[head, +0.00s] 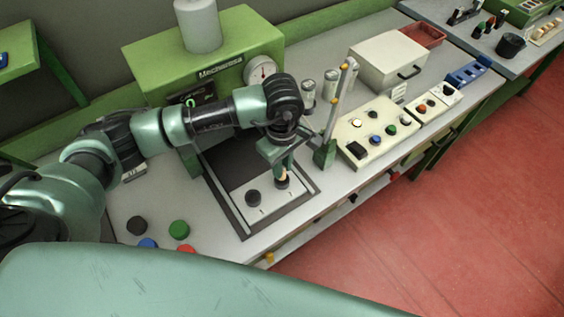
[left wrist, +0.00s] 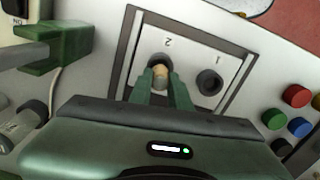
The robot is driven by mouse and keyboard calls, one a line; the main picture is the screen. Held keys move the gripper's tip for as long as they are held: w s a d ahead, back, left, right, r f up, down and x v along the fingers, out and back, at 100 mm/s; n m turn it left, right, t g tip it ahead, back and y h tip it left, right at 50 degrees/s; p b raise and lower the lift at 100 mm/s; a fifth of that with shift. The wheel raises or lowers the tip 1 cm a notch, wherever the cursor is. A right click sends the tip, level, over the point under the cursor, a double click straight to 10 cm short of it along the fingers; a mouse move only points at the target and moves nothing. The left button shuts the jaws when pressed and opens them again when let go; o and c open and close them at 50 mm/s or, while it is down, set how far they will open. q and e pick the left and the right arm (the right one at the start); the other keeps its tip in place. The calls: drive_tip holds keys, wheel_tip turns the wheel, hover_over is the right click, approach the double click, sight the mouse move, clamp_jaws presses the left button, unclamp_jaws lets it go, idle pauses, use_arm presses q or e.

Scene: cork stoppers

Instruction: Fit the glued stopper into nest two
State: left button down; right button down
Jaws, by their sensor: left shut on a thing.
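The white nest plate (head: 266,210) lies in a dark frame on the bench and also shows in the left wrist view (left wrist: 185,82). Nest one (left wrist: 209,82) is a dark round socket beside the printed 1. Nest two (left wrist: 154,59) is a dark round socket beside the printed 2. My left gripper (left wrist: 160,84) is shut on the tan cork stopper (left wrist: 161,72), with its fingers on either side of it. The stopper is over or in nest two; its lower end is hidden, and I cannot tell how deep it sits. My right gripper is not in view.
A green post stand (head: 324,153) stands right of the frame; the wrist view shows it at upper left. A green machine with a gauge (head: 262,72) is behind. A button box (head: 372,131) stands to the right. Several coloured caps (head: 179,230) lie at front left.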

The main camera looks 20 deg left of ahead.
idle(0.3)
use_arm(q)
drive_tip(key=shift+b, duration=0.4)
idle(0.6)
drive_tip(key=shift+f+b, duration=1.25)
drive_tip(key=shift+b, duration=0.4)
idle(1.5)
drive_tip(key=c, duration=1.2)
unclamp_jaws()
drive_tip(key=shift+c, duration=0.2)
